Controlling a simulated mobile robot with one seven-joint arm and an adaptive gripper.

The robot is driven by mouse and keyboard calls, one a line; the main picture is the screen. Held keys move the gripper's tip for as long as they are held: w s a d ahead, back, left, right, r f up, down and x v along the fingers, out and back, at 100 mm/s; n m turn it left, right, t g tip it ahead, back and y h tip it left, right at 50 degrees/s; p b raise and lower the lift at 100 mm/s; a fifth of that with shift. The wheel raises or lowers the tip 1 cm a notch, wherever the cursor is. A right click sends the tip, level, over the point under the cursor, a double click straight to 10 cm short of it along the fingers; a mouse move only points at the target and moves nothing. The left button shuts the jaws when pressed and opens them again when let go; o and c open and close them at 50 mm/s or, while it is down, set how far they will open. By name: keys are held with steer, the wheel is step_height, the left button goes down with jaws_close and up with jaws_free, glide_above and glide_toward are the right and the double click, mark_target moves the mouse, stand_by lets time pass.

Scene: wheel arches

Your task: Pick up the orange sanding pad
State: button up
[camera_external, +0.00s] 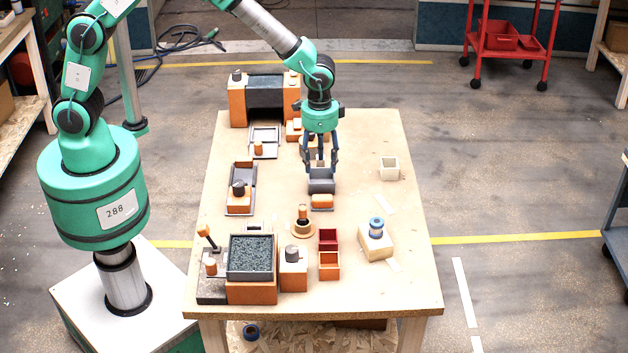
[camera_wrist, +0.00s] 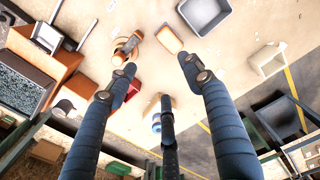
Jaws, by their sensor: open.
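The orange sanding pad (camera_external: 321,201) looks like a small rounded orange block on the table, just in front of a grey tray (camera_external: 321,181). In the wrist view the pad (camera_wrist: 168,40) lies beyond and between my fingertips, with the grey tray (camera_wrist: 205,14) to its upper right. My gripper (camera_external: 321,166) points down above the table near the grey tray, behind the pad. Its fingers (camera_wrist: 158,70) are spread in the wrist view, with nothing between them. The pad is apart from the fingers and shows unobstructed.
A wooden-handled round tool (camera_external: 303,222) stands left of the pad. A red bin (camera_external: 328,238) and an orange bin (camera_external: 329,265) are nearer the front. A blue roll (camera_external: 376,226) sits on a wooden block at right. A white square container (camera_external: 389,168) stands farther back.

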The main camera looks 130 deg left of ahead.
mark_target(322, 199)
steer(key=a+f, duration=0.1)
steer(key=s+a+f, duration=0.1)
steer(key=shift+f, duration=0.3)
steer(key=shift+f, duration=0.15)
steer(key=shift+w+f+b, duration=0.1)
steer(key=shift+f+b, duration=0.45)
steer(key=shift+f, duration=3.6)
steer(key=shift+f, duration=0.1)
steer(key=shift+f+b, duration=0.55)
steer(key=shift+f, duration=1.95)
steer(key=c, duration=0.9)
